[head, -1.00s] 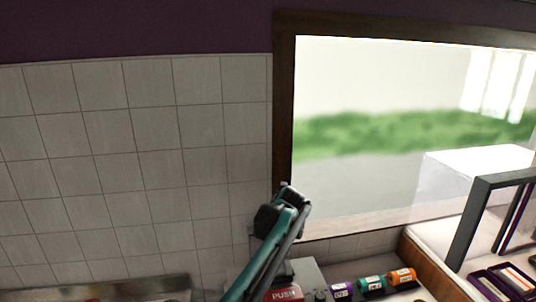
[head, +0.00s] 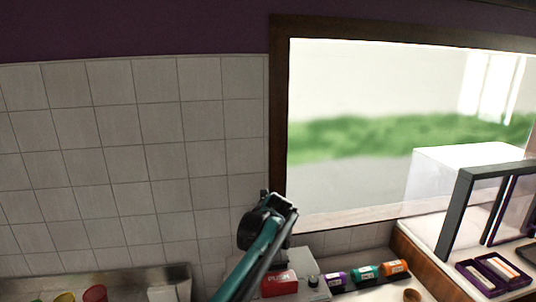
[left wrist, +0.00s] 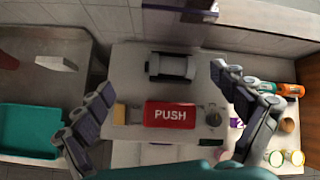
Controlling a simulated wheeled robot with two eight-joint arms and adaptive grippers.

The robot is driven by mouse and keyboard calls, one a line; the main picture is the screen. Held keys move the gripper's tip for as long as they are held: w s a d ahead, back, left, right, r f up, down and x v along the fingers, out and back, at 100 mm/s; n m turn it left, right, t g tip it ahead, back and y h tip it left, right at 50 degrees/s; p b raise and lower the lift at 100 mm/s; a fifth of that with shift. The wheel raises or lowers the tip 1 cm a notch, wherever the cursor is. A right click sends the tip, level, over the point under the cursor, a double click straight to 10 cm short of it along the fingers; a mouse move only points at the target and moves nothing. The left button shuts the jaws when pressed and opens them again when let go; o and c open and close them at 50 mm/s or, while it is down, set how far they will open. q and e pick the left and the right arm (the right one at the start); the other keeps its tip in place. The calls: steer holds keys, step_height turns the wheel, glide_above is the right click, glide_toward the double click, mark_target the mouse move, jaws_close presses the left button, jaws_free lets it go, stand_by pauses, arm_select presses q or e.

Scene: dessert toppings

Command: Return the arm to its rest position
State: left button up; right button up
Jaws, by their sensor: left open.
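My left gripper (left wrist: 161,82) is open and empty in the left wrist view, with its fingers spread on either side of a machine with a red PUSH panel (left wrist: 170,114). The fingers appear above the machine and do not grip it. In the head view my teal left arm rises from the bottom, in front of the wall and window. The PUSH panel (head: 279,283) shows just right of that arm. The fingers cannot be made out in the head view. My right gripper is in neither view.
A glass-sided case (head: 465,222) is further right. A teal tray (left wrist: 28,130) lies at left in the wrist view. Small coloured cups (head: 95,293) show at the lower left. The wall area above is free.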

arm_select(q)
steer(key=s+a+f+n+b, duration=0.5)
steer(key=s+a+n, duration=0.15)
steer(key=s, duration=0.35)
steer(key=s+a+f+n+b, duration=0.55)
steer(key=s+n, duration=0.25)
steer(key=s, duration=0.3)
steer(key=s+a+f+n+b, duration=0.2)
steer(key=s+f+n+b, duration=0.2)
steer(key=s+f+n, duration=0.4)
steer(key=s+a+f+n+h+b, duration=0.1)
steer(key=s+a+f+n+b, duration=0.1)
steer(key=s+f+n+b, duration=0.2)
steer(key=s+f+n, duration=0.3)
steer(key=s+f, duration=0.3)
steer(key=s, duration=0.1)
steer(key=shift+a+f+n+g+h+b, duration=0.3)
steer(key=shift+a+f+n+g+b, duration=0.05)
steer(key=shift+a+f+g+b, duration=0.05)
